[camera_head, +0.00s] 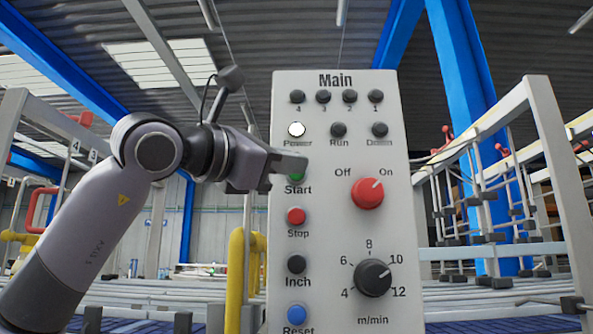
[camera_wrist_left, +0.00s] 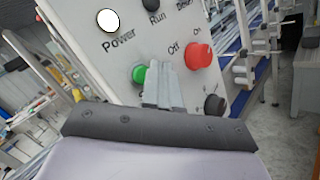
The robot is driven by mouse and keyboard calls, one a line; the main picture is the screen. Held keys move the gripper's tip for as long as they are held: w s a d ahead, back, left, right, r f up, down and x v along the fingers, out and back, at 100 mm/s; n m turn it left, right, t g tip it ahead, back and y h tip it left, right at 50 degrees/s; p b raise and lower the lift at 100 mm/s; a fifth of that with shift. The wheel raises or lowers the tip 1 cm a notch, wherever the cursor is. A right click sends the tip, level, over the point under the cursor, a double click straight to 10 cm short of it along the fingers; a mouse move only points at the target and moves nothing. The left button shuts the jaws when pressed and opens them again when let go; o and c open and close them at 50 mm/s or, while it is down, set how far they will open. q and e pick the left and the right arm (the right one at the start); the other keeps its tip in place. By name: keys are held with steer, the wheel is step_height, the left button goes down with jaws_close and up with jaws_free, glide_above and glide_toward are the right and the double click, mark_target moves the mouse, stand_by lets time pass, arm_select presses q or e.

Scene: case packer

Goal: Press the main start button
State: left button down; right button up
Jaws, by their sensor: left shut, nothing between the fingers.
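The main control panel (camera_head: 337,190) is a light grey upright box headed "Main". Its green Start button (camera_head: 297,177) is partly covered by my left gripper (camera_head: 300,164), which comes in from the left. The green button (camera_wrist_left: 139,74) shows beside the left fingers in the left wrist view. The left gripper (camera_wrist_left: 165,75) is shut and empty, its fingertips over the panel face close to the button. I cannot tell whether they touch it. The white Power lamp (camera_head: 296,129) is lit above Start. My right gripper is not in view.
Below Start are the red Stop button (camera_head: 296,216), black Inch button (camera_head: 296,264) and blue Reset button (camera_head: 296,313). To the right are a red Off/On switch (camera_head: 367,193) and a black speed knob (camera_head: 373,277). A yellow rail (camera_head: 236,270) stands left of the panel.

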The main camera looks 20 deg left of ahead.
arm_select(q)
steer(key=shift+w, duration=0.1)
stand_by(0.7)
steer(key=shift+w+a, duration=0.1)
steer(key=shift+w, duration=0.25)
